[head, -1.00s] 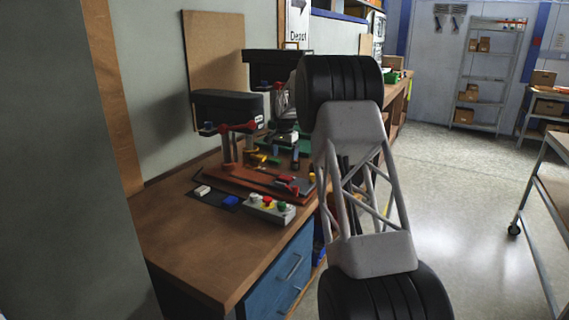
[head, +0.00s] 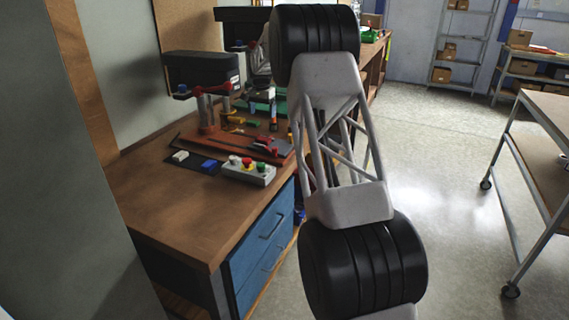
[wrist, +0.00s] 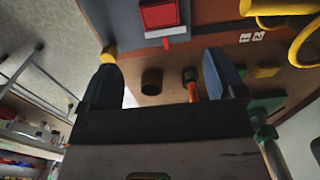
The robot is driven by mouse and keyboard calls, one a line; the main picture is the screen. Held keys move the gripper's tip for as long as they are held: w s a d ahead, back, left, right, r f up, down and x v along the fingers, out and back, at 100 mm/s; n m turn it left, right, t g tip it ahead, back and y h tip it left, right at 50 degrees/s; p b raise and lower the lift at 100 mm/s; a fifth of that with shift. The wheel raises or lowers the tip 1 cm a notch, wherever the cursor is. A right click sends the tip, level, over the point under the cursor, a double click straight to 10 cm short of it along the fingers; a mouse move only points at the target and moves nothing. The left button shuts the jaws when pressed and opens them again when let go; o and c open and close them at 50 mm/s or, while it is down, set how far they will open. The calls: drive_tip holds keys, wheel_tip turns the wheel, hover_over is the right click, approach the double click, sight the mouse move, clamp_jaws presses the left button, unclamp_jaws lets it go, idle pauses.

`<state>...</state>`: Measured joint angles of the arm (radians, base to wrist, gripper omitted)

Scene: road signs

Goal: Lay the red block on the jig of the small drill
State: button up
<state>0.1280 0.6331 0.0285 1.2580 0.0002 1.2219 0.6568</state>
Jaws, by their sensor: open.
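A red block (wrist: 160,15) shows at the top of the wrist view, sitting on a grey piece. In the head view a small red piece (head: 268,142), probably this block, lies at the right end of the red-brown base. The small drill (head: 201,68) is the nearer one, with a black head and red parts over that base. Its jig cannot be told apart clearly. My gripper (wrist: 160,62) is open and empty, its two dark fingers wide apart, with the red block beyond the fingertips. My arm hides the gripper in the head view.
A control box (head: 248,170) with coloured buttons stands near the bench's (head: 165,215) front edge. A white block (head: 180,155) and a blue block (head: 209,166) lie on a dark mat. A larger drill (head: 243,16) stands behind. The near end of the bench is clear.

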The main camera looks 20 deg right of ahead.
drive_tip(key=shift+r, duration=0.1)
drive_tip(key=s+a+r+n, duration=0.1)
drive_tip(key=s+a+r, duration=0.3)
drive_tip(key=s, duration=0.8)
drive_tip(key=s+a+r+n+t, duration=0.15)
drive_tip(key=s+r, duration=0.45)
drive_tip(key=s, duration=0.6)
drive_tip(key=s+a+r+n, duration=0.25)
drive_tip(key=s+r, duration=0.25)
drive_tip(key=s, duration=0.7)
drive_tip(key=s+a+f+n, duration=0.1)
drive_tip(key=s+f, duration=0.2)
drive_tip(key=s, duration=1)
drive_tip(key=s+a+f+n, duration=0.1)
drive_tip(key=s+a+f, duration=0.1)
drive_tip(key=s, duration=1)
drive_tip(key=s+a+f+n+t, duration=0.1)
drive_tip(key=s+f, duration=0.4)
drive_tip(key=s, duration=0.8)
drive_tip(key=shift+s+a+n, duration=0.3)
drive_tip(key=shift+a+n, duration=0.1)
drive_tip(key=shift+a, duration=0.1)
